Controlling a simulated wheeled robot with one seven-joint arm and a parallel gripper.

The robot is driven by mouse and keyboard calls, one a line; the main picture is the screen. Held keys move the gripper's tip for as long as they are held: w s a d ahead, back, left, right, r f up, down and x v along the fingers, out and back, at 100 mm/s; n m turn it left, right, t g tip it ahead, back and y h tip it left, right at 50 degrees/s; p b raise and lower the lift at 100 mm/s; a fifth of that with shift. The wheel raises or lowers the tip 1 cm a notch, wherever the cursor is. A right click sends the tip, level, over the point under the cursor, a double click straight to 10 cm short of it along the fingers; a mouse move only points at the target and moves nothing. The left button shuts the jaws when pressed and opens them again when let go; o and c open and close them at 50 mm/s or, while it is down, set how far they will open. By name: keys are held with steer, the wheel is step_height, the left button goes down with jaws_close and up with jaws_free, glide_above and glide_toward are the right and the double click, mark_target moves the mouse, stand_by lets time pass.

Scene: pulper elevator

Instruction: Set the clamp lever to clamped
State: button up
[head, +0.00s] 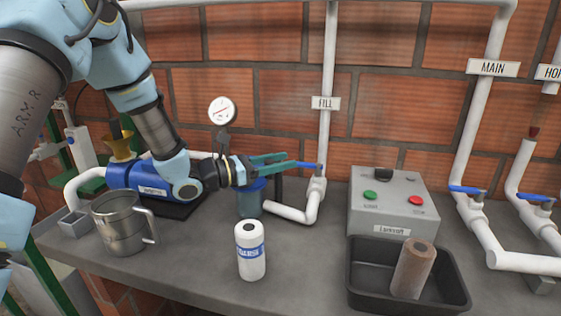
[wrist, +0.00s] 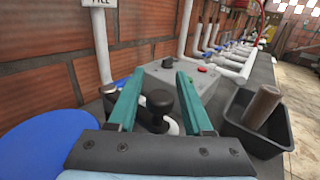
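My gripper (head: 299,160) reaches to the right over the bench. Its two green fingers are spread apart, and they also show open in the wrist view (wrist: 159,73). A dark upright post (head: 278,188) shows just under the fingers in the head view and looks like the same part. It may be the clamp lever; no label shows, and its set position cannot be told.
A blue-capped clear housing (head: 249,203) stands beside the post. The FILL pipe with a blue valve handle (head: 311,166) is close to the fingertips. A grey control box (head: 390,200), black tray (head: 360,297), white bottle (head: 250,262) and metal jug (head: 117,232) stand on the bench.

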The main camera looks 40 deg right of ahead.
jaws_close()
stand_by(1.1)
